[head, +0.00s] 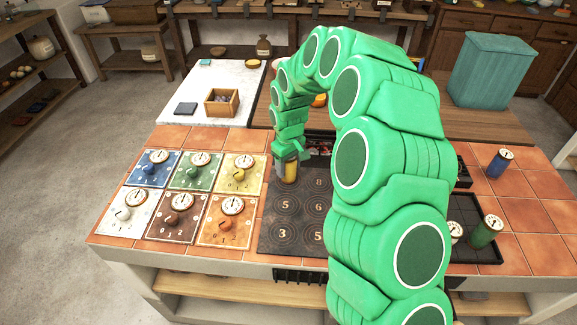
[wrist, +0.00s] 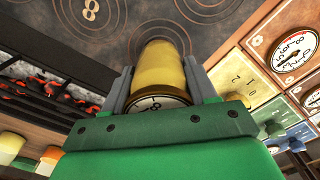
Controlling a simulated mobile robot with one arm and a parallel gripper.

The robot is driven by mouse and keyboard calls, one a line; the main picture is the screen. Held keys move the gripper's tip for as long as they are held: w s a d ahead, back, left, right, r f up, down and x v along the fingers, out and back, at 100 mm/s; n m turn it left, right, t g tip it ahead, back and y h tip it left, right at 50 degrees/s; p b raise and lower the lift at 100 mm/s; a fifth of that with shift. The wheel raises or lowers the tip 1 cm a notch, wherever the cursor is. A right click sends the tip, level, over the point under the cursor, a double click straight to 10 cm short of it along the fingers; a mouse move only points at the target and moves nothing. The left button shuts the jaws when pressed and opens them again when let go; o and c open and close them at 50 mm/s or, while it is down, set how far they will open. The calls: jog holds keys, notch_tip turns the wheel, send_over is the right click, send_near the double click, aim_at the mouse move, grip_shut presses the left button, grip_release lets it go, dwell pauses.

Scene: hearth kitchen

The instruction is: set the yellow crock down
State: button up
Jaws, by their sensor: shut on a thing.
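The yellow crock (wrist: 160,65) is between the two grey fingers of my gripper (wrist: 159,84) in the wrist view. A round dial face shows on its near end. In the head view the crock (head: 289,173) stands upright at the upper left of the dark hob plate (head: 275,243), with my gripper (head: 287,158) shut on it from above. Its far end lies over a ringed spot of the plate. I cannot tell whether it touches the plate or hangs just above it.
Several coloured dial panels (head: 185,200) lie left of the plate. A blue crock (head: 499,163) stands at the right, and a green crock (head: 486,232) stands on a dark tray (head: 462,213). Glowing coals (wrist: 50,92) show beside the plate. Numbered rings left of my arm are bare.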

jog(key=shift+f, duration=0.3)
jog(key=o, duration=1.3)
jog(key=shift+o, duration=0.2)
jog(key=shift+r, duration=0.15)
